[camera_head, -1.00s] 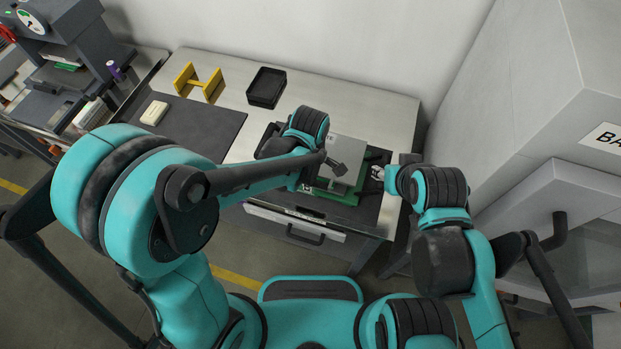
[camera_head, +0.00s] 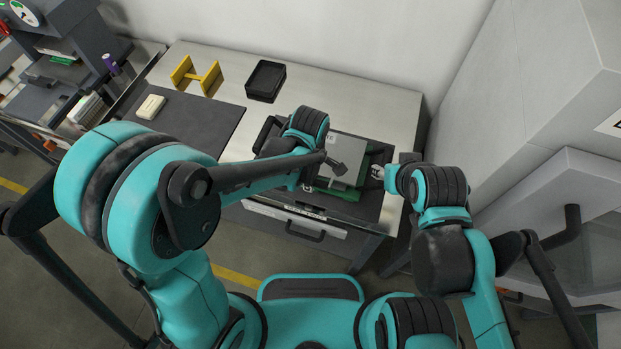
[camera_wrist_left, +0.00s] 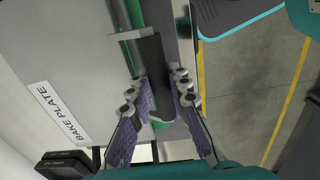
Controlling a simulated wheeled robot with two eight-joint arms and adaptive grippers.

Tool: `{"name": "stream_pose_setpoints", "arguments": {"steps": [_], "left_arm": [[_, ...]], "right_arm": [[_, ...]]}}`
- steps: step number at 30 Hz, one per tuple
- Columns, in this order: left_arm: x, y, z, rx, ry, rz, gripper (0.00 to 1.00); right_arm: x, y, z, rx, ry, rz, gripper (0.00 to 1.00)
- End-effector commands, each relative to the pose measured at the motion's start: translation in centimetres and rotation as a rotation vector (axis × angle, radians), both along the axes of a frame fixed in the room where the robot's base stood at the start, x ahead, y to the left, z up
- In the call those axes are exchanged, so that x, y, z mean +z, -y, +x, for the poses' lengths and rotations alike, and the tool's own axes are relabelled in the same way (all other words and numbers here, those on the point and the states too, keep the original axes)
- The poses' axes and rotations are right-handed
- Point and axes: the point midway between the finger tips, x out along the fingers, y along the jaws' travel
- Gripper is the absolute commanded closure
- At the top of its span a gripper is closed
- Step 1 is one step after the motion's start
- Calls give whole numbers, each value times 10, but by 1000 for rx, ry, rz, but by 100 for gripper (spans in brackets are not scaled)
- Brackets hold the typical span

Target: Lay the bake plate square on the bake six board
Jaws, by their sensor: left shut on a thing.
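The bake plate (camera_head: 348,158) is a flat grey plate at the right of the bench in the head view. Its "BAKE PLATE" label (camera_wrist_left: 62,112) shows in the left wrist view. My left gripper (camera_wrist_left: 166,100) is shut on the plate's dark upright handle (camera_wrist_left: 155,62), between its purple pads. Whether the plate touches the board cannot be told. My right gripper (camera_head: 378,173) is just right of the plate; its fingers are unclear.
A black tray (camera_head: 266,80), a yellow stand (camera_head: 196,76) and a cream block (camera_head: 151,107) are at the back left of the bench. A grey cabinet (camera_head: 525,130) stands close on the right. A dark mat (camera_head: 195,122) is mostly clear.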

Motion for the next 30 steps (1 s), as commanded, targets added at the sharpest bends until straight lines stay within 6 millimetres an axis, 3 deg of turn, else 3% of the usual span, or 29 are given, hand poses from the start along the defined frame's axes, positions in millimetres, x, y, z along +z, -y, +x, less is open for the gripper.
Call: {"name": "stream_pose_setpoints", "arguments": {"steps": [8,9,11,23,30], "left_arm": [[-5,0,0,0,1,0,100],[-5,0,0,0,1,0,74],[-5,0,0,0,1,0,58],[-1,0,0,0,-1,0,58],[39,0,-1,0,0,0,58]], "right_arm": [[-5,0,0,0,0,0,60],[-5,0,0,0,0,0,60],[-4,0,0,0,0,0,60],[-4,0,0,0,0,0,60],[-4,0,0,0,0,0,60]]}}
